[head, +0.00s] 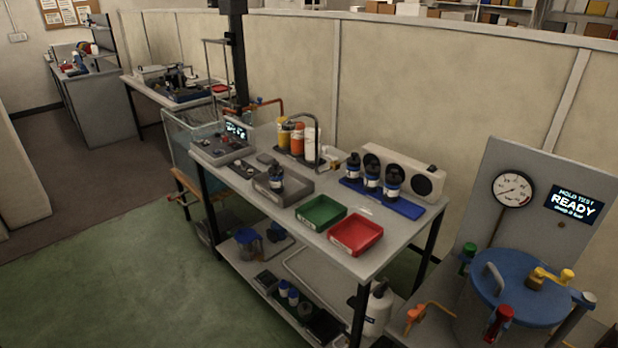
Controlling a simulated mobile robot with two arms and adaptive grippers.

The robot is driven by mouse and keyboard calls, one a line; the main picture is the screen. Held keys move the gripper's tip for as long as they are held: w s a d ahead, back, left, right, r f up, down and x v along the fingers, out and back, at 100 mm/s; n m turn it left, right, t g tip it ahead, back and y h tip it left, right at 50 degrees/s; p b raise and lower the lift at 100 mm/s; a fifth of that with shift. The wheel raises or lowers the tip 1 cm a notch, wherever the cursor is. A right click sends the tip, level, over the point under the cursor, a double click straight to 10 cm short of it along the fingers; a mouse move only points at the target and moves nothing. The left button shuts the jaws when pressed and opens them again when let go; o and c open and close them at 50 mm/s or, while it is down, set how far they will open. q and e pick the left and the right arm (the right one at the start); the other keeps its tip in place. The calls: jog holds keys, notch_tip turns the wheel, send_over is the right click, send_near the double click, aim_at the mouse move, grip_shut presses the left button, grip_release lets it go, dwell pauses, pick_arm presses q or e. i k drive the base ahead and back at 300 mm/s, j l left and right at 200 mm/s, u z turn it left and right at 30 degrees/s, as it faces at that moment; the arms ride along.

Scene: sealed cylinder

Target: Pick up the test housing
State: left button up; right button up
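I cannot tell for sure which object is the test housing. A dark cylinder with a blue and white band (277,177) stands upright in a grey tray (296,188) on the workbench. Three similar dark cylinders stand in a row on a blue mat (408,209) at the bench's right end: the left one (353,167), the middle one (371,177) and the right one (392,183). Neither of my grippers shows in this view.
A green tray (321,212) and a red tray (356,235) sit on the workbench (290,221) near its front edge. Orange and white bottles stand behind. A blue-lidded vessel (520,285) stands at right, below a gauge and a screen reading READY. Green floor lies open at left.

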aim_at(276, 173)
jog(key=i+j+z, duration=0.15)
jog(key=j, duration=0.2)
jog(key=i+j+z, duration=0.2)
jog(key=j+z, duration=0.15)
jog(key=j, duration=0.3)
jog(key=i+j+z, duration=0.2)
jog(key=j, duration=0.2)
jog(key=k, duration=0.05)
